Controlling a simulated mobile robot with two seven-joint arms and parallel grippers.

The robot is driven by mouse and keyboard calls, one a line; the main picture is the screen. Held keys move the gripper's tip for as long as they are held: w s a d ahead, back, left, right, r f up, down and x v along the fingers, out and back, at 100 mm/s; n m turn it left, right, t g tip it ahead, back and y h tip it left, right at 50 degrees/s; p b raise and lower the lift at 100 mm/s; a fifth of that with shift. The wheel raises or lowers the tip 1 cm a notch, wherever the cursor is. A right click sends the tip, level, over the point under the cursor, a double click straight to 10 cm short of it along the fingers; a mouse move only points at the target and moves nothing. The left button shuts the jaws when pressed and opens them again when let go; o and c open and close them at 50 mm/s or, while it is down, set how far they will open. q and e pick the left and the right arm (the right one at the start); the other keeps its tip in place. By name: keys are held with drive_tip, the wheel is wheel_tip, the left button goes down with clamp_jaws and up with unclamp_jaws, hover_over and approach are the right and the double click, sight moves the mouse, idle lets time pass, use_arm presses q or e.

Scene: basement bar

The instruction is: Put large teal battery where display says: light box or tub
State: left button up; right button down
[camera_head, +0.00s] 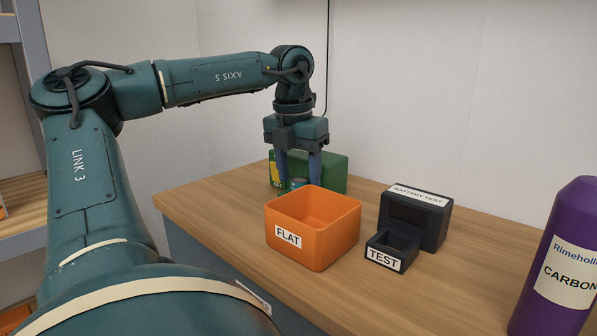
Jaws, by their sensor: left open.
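My left gripper (299,182) points down behind the orange tub (314,252), its two blue fingers apart. A small teal piece with a brownish band, probably the large teal battery (297,183), shows low between the fingers. The tub rim hides its lower part, and I cannot tell whether the fingers touch it. The open orange tub is labelled FLAT and looks empty inside. A green box (335,172) with a yellow patch stands behind the gripper. The dark battery tester (428,222) stands right of the tub; its display (408,213) looks dark, with no readable text. My right gripper is not in view.
A small open dark holder (391,250) labelled TEST sits in front of the tester. A purple bottle (560,250) stands at the far right. The wooden counter (440,290) is clear in front and between these things. A wall closes the back; shelves stand at the left.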

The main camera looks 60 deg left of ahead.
use_arm(q)
wheel_tip(320, 180, up, 13)
drive_tip(key=s+p, duration=0.1)
drive_tip(key=p, duration=0.2)
drive_tip(key=shift+s+d+p, duration=0.2)
drive_tip(key=shift+d+p, duration=0.1)
drive_tip(key=shift+p, duration=0.05)
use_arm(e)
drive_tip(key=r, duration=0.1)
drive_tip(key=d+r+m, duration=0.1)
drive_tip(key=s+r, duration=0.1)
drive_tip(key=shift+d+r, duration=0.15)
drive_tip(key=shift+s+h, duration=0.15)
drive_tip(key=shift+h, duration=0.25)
